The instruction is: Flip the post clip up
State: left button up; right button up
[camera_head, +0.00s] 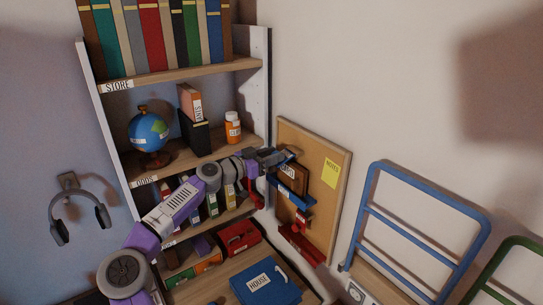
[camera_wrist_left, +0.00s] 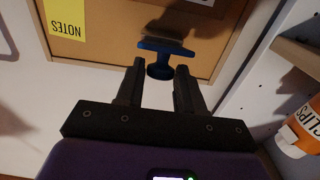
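A blue clip (camera_wrist_left: 160,60) with a T-shaped tab sits at the edge of the cork board in the left wrist view. A grey strip lies behind its tab, and part of a white label shows at the top edge, its text cut off. My left gripper (camera_wrist_left: 157,72) is open, with its two dark fingertips on either side of the tab's stem; I cannot tell whether they touch it. In the head view my left gripper (camera_head: 284,156) is at the upper left part of the cork board (camera_head: 325,158) and hides most of the clip. My right gripper is not in view.
A yellow notes sheet (camera_head: 331,172) is on the board. Blue and red pieces (camera_head: 290,196) sit lower on it. The bookshelf (camera_head: 180,70) stands close on the left, with an orange clips bottle (camera_head: 233,127). A blue house box (camera_head: 266,284) is below.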

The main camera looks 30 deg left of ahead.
pick_arm(q)
jog(key=c, duration=0.6)
jog(key=shift+w+d+r+g+p, duration=0.1)
jog(key=shift+r+g+p, duration=0.55)
jog(key=shift+p, duration=0.6)
jog(key=shift+f, duration=0.2)
jog(key=o, duration=1)
jog(key=shift+y, duration=0.3)
